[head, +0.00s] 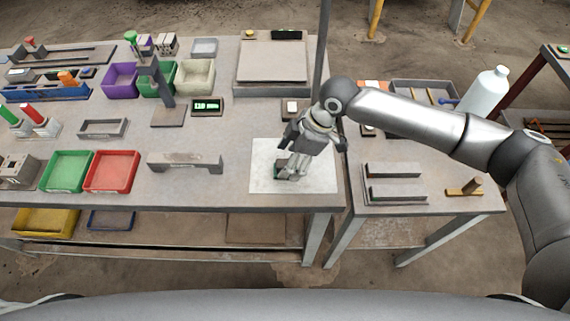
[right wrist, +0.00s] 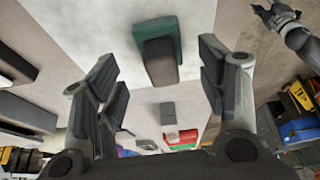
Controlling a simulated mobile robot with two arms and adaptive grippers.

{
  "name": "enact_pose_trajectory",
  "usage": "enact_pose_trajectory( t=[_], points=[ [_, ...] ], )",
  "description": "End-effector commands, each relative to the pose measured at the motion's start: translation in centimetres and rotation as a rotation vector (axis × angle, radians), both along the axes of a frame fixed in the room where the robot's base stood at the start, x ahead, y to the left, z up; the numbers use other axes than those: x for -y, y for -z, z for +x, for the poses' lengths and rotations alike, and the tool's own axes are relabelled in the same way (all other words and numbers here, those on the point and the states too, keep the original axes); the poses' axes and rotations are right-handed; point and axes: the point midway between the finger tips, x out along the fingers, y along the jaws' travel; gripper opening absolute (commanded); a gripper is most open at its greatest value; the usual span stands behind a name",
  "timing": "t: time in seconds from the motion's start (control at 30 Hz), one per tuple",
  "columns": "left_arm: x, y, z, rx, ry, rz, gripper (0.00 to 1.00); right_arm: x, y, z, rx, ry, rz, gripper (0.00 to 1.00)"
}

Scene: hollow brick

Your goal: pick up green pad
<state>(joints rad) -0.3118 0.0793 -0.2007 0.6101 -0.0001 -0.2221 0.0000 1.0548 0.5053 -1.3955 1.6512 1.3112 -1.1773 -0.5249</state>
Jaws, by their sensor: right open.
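The green pad (right wrist: 177,34) lies on the white sheet (head: 320,180) near the table's front edge. In the right wrist view a dark grey-brown block (right wrist: 160,62) covers part of the pad; whether they are one piece I cannot tell. In the head view the pad is mostly hidden beside my fingers. My right gripper (head: 290,168) points down over the sheet, open, with its fingers on either side of the pad's line of sight in the right wrist view (right wrist: 160,68). Nothing is clearly between them. My left gripper (right wrist: 277,15) shows small at the top right of the right wrist view, its jaws unclear.
A grey bridge-shaped block (head: 185,162) and a red tray (head: 112,171) lie left of the sheet. A dark post (head: 322,50) rises behind my right gripper. A side table to the right holds grey channel pieces (head: 393,170) and a white bottle (head: 484,93).

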Motion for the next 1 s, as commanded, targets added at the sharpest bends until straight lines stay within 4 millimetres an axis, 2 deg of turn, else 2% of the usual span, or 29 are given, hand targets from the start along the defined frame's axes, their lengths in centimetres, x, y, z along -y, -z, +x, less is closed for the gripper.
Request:
enact_pose_trajectory(
  t=[0.03,0.2,0.47,0.87,1.0],
  points=[
    [0.0,-0.8,0.6,0.009,0.0,-0.001,0.4,-0.4,0.4,-0.2,-0.004,-0.001,-0.002,0.65],
    [0.2,-1.2,2.6,0.039,0.0,-0.004,0.4,-1.2,2.5,-0.2,-0.001,0.0,-0.001,0.65],
    [0.2,-1.1,2.3,0.035,-0.001,-0.004,0.4,-1.3,2.9,-0.2,0.0,-0.001,0.0,0.65],
    [0.1,-1.1,1.3,0.019,-0.001,-0.001,0.4,-1.3,2.8,-0.2,0.0,0.0,0.0,0.16],
    [0.1,-1.1,1.3,0.02,-0.001,-0.001,0.4,-1.3,2.8,-0.2,0.0,0.0,0.0,0.16]
  ],
)
